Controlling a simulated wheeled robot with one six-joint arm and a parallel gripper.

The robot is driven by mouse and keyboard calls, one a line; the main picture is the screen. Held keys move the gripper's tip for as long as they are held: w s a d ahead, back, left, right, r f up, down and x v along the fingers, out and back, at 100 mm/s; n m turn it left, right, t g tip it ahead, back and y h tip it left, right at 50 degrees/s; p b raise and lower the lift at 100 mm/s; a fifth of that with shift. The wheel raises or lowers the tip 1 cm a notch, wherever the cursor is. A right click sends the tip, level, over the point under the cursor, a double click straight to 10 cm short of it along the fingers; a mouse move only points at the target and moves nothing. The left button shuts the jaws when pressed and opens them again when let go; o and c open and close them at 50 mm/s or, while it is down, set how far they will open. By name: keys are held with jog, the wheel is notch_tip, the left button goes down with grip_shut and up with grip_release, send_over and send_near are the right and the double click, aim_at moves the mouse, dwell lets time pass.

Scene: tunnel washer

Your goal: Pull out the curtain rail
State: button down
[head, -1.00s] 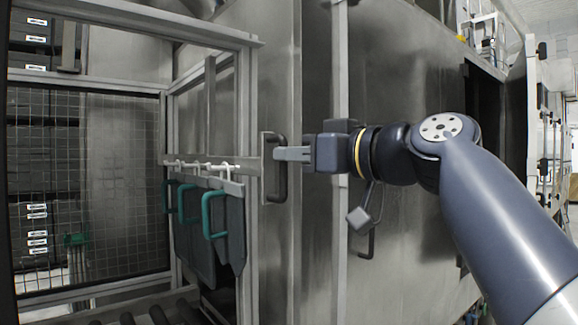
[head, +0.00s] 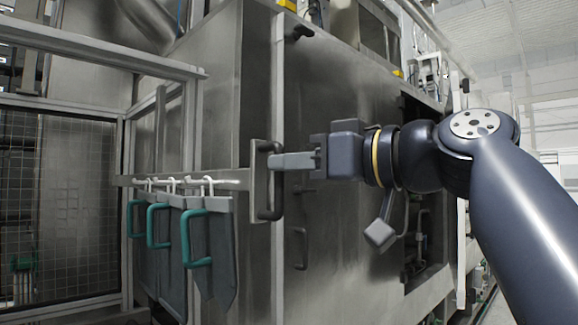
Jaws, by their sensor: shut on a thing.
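The curtain rail (head: 230,179) is a flat metal bar running left to right at mid-height, partly outside the frame post. An upright plate at its right end carries a dark bar handle (head: 269,205). White hooks on the rail hold several grey curtains (head: 211,245) with teal handles (head: 187,240). My gripper (head: 274,161) reaches in from the right and is shut on the rail handle near its upper part. The exact finger contact is small and partly hidden.
A metal frame with mesh panel (head: 65,205) stands at the left. The large steel washer housing (head: 345,90) is behind my arm, with a dark opening (head: 425,200) at the right. Another dark handle (head: 300,248) is on the housing below my gripper.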

jog(key=c, duration=1.5)
grip_release()
jog(key=shift+o, duration=0.2)
jog(key=b+v, duration=0.1)
jog(key=v, duration=1)
jog(key=shift+b, duration=0.3)
jog(key=shift+w+a+r, duration=0.1)
jog(key=shift+a, duration=0.1)
jog(key=p+x, duration=0.1)
jog(key=x, duration=0.9)
jog(key=shift+a+p, duration=0.25)
jog(key=shift+p, duration=0.05)
jog(key=shift+w, duration=0.2)
